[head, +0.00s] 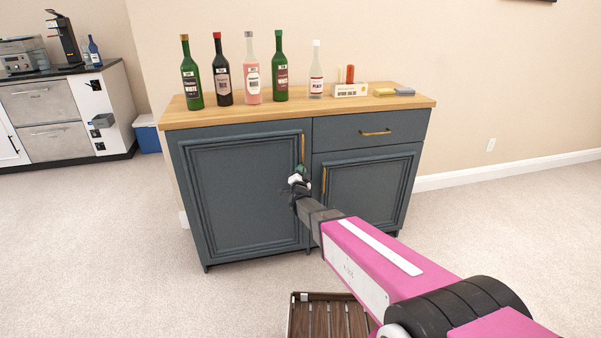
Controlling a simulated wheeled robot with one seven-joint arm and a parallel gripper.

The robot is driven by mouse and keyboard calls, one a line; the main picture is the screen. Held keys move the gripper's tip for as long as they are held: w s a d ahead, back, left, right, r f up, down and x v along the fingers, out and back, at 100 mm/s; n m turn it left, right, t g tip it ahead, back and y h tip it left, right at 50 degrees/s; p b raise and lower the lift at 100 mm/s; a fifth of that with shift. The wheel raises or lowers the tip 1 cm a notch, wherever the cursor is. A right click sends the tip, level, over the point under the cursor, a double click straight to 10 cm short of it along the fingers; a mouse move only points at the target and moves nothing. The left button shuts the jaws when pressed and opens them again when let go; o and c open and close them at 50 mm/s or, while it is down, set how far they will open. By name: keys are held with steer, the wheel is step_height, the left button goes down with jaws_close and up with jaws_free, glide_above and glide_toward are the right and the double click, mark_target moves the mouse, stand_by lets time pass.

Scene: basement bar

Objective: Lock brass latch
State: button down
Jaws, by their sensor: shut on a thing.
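I cannot make out a brass latch in the head view; my gripper may cover it. The dark blue cabinet (240,200) has a tall left door, a smaller right door (370,188) and a drawer (350,130). Both doors look closed. Upright brass handles stand on the left door (303,148) and right door (324,182). My gripper (298,177) is in front of the left door's right edge, just below its handle. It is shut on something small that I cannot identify. A little green and white shows at its tip.
Several bottles (251,80) stand on the wooden top (280,108), with a small sign (350,90) and sponges (394,92). A slatted wooden crate (296,318) lies on the floor below my arm. Open carpet (90,230) is at left.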

steer(key=m+g+h, duration=0.1)
steer(key=m, duration=0.4)
steer(key=shift+f+m+g, duration=0.1)
steer(key=shift+m+g, duration=0.9)
steer(key=shift+m, duration=1.1)
steer(key=c, duration=1.2)
jaws_free()
steer(key=shift+o, duration=0.2)
steer(key=shift+s, duration=0.15)
